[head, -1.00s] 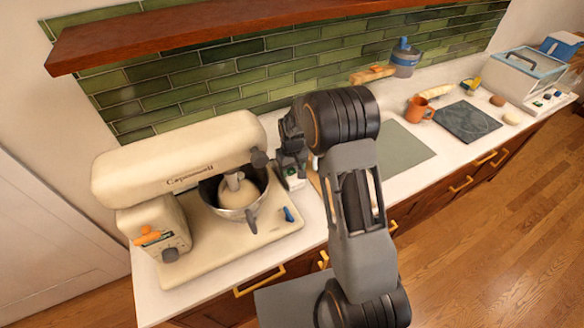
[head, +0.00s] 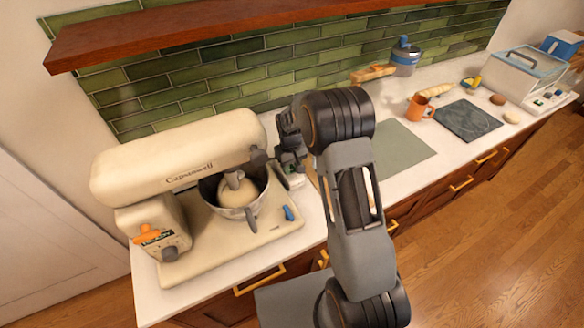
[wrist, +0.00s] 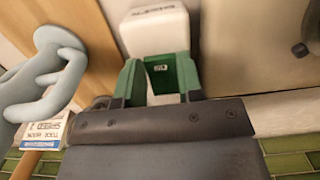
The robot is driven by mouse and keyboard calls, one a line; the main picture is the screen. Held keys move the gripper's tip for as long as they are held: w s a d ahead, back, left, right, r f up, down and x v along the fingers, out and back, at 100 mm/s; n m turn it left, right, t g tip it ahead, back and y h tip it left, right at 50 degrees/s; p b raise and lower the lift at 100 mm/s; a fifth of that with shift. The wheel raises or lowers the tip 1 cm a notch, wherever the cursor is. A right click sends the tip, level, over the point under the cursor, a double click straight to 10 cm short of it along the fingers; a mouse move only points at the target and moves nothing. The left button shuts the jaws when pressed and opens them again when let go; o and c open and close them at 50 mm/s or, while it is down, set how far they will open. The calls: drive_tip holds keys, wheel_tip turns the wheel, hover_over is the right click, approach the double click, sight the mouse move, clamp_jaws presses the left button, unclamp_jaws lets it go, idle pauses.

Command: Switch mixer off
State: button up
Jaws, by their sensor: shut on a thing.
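The cream stand mixer (head: 180,155) stands on the left of the counter in the head view. Its steel bowl (head: 240,208) holds pale dough under the mixing head. An orange lever (head: 147,234) is on the mixer's left side, and a blue piece (head: 288,213) is on its base. My gripper (head: 290,150) is behind and right of the bowl, partly hidden by my arm. In the wrist view my gripper (wrist: 158,82) is shut on a white-and-green box (wrist: 155,32). A cream surface with a dark round part (wrist: 300,50), likely the mixer, shows at the right.
A grey hook-shaped tool (wrist: 45,75) and a labelled card (wrist: 45,130) are at the left in the wrist view. An orange mug (head: 420,108), a dark slab (head: 467,120) and a clear-lidded box (head: 520,75) stand farther right. A wooden shelf (head: 200,30) overhangs the counter.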

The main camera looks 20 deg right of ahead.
drive_tip(key=shift+w+r+g, duration=0.15)
drive_tip(key=shift+w+g, duration=0.05)
drive_tip(key=shift+g, duration=0.8)
drive_tip(key=o, duration=0.9)
drive_tip(key=shift+o, duration=0.2)
drive_tip(key=shift+r, duration=0.1)
drive_tip(key=b+v, duration=0.2)
drive_tip(key=v, duration=1.1)
drive_tip(key=shift+a+r+b, duration=0.3)
drive_tip(key=shift+b, duration=0.05)
drive_tip(key=shift+w, duration=0.1)
drive_tip(key=s+r+m+t, duration=0.1)
drive_tip(key=s+t, duration=0.3)
drive_tip(key=s, duration=0.9)
drive_tip(key=s+r+m+t+b, duration=0.1)
drive_tip(key=s+r+t, duration=0.2)
drive_tip(key=s, duration=1.1)
drive_tip(key=shift+d+t, duration=0.3)
drive_tip(key=shift+t, duration=0.1)
